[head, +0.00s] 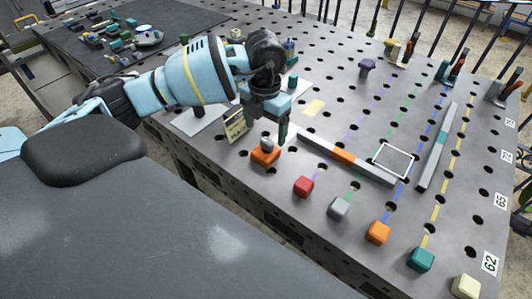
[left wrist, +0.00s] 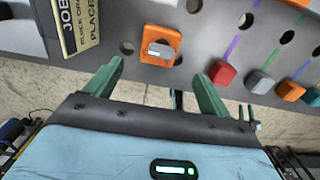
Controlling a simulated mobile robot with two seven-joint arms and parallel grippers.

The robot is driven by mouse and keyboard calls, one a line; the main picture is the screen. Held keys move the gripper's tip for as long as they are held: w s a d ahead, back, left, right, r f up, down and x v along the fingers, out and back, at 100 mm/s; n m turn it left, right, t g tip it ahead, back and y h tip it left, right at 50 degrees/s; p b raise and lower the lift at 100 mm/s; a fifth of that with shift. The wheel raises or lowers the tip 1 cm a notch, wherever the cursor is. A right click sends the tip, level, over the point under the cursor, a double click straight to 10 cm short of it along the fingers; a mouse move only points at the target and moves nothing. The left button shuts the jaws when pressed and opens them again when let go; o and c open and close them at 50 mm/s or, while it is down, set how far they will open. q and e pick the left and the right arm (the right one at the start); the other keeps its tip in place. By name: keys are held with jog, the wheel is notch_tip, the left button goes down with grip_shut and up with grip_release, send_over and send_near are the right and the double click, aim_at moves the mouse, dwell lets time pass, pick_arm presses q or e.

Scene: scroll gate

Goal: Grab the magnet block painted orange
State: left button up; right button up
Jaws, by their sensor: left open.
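An orange block with a grey top piece (head: 265,153) sits on the perforated grey table near its front left edge. It also shows in the left wrist view (left wrist: 160,46), ahead of the space between the fingers. A plain orange block (head: 378,232) stands in the front row of coloured blocks; the left wrist view shows it at right (left wrist: 290,91). My left gripper (head: 266,124) is open and empty, pointing down close to the grey-topped orange block. Its fingers (left wrist: 157,72) appear apart from that block. My right gripper is not in view.
A red block (head: 303,187) and a grey block (head: 339,208) stand right of the gripper. A teal block (head: 421,259) and a cream block (head: 466,286) lie further along. A grey bar with an orange section (head: 343,156) lies behind. A small sign (head: 236,126) stands at left.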

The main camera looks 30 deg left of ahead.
aim_at(266, 142)
pick_arm(q)
jog(key=shift+w+a+f, duration=0.1)
jog(key=shift+f, duration=1.65)
jog(key=shift+w+f, duration=0.1)
jog(key=shift+f, duration=1.65)
jog(key=c, duration=1.7)
jog(key=shift+r, duration=0.15)
